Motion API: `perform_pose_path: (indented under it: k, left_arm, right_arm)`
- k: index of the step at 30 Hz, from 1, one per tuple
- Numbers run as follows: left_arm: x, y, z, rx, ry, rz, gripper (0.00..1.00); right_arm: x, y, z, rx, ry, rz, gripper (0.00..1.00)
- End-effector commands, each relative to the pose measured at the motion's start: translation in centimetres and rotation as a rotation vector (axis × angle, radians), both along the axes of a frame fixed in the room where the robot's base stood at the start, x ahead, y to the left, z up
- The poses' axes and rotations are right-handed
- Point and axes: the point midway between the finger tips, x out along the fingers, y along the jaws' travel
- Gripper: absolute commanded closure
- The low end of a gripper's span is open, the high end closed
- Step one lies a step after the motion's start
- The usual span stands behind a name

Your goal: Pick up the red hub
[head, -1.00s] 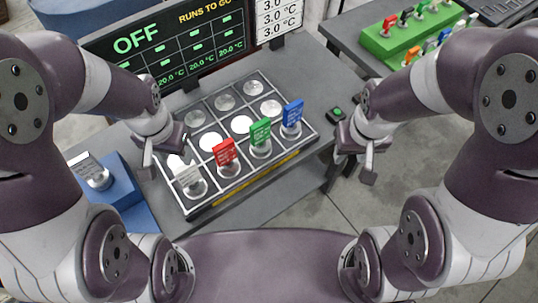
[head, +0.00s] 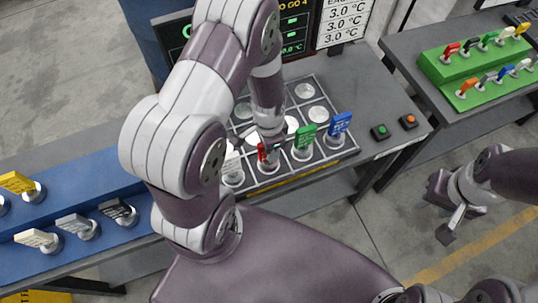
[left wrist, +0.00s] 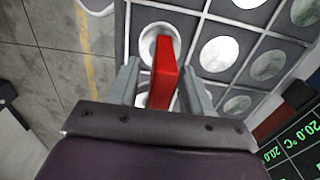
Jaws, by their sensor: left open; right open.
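The red hub (head: 262,153) has a red upright tag on a round metal base and stands in a front-row cell of the gridded rack (head: 331,158). My left gripper (head: 271,146) is over it and hides part of it in the head view. In the left wrist view the red hub (left wrist: 164,75) lies between the two open fingers of my left gripper (left wrist: 160,68), with a gap visible on at least one side. My right gripper (head: 447,212) is open and empty, over the floor at the right.
A green hub (head: 305,137) and a blue hub (head: 340,124) stand to the right of the red hub; a white one is at its left, partly hidden. Buttons (head: 380,131) sit at the table's right. A blue bench (head: 75,200) and a green stand (head: 470,90) hold other hubs.

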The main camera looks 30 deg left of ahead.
Motion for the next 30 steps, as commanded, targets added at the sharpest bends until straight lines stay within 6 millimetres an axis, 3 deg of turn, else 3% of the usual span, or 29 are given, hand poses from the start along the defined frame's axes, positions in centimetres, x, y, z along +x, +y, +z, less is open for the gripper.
perform_pose_path:
  k: [4, 5, 9, 30]
  left_arm:
    - [0.01, 0.01, -0.01, 0.000, 0.000, 0.000, 0.51]
    - [0.01, 0.01, 0.00, 0.000, 0.000, 0.001, 0.58]
    - [0.01, 0.01, 0.01, 0.000, 0.000, 0.001, 1.00]
    - [0.06, 0.01, 0.08, 0.000, -0.001, 0.001, 1.00]
  right_arm:
    - [-0.01, 0.00, -0.05, 0.000, 0.000, 0.000, 0.57]
    - [-0.01, 0.00, -0.05, 0.000, 0.000, 0.000, 0.57]
    - [-0.01, 0.00, -0.04, 0.000, 0.000, 0.000, 0.57]
    - [-0.01, 0.00, -0.03, 0.000, 0.000, 0.000, 0.57]
